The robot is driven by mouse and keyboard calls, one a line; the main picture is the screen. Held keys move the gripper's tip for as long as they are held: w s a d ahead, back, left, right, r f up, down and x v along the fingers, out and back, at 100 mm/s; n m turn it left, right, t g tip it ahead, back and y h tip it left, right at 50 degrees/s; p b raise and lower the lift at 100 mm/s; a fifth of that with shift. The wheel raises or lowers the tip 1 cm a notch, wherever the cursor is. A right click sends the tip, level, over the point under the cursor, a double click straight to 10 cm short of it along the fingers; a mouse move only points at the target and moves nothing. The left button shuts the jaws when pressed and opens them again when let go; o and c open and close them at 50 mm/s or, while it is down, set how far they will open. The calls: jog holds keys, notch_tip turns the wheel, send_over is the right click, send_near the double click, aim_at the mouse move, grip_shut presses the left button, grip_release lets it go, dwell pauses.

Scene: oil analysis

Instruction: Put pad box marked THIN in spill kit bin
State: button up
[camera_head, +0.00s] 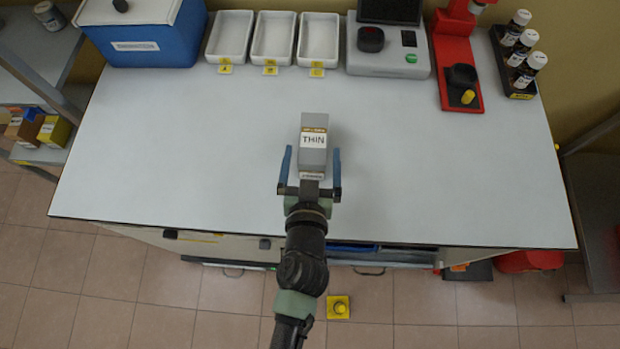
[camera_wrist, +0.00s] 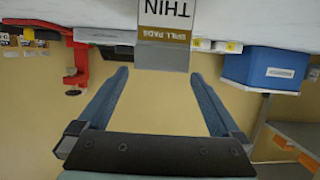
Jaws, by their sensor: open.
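The grey pad box (camera_head: 314,158) marked THIN stands on the light worktop, in front of my arm. It has a white label and a brown-gold band reading SPILL PADS, and in the wrist view the box (camera_wrist: 163,52) shows upside down at the top. My gripper (camera_head: 311,151) is open, its blue fingers on either side of the box's line. In the wrist view the box is just past the fingertips (camera_wrist: 159,73). No visible thing is marked as the spill kit bin; a red container (camera_head: 528,261) on the floor at lower right is mostly hidden.
A blue lidded box (camera_head: 150,45), three white trays (camera_head: 272,38), a grey instrument (camera_head: 388,60), a red stand (camera_head: 460,70) and several brown bottles (camera_head: 520,55) line the worktop's back. A shelf with small boxes (camera_head: 52,130) stands left.

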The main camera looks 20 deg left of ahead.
jog(key=b+v, duration=0.1)
jog(key=v, duration=0.5)
jog(key=shift+s, duration=0.2)
jog(key=shift+r, duration=0.1)
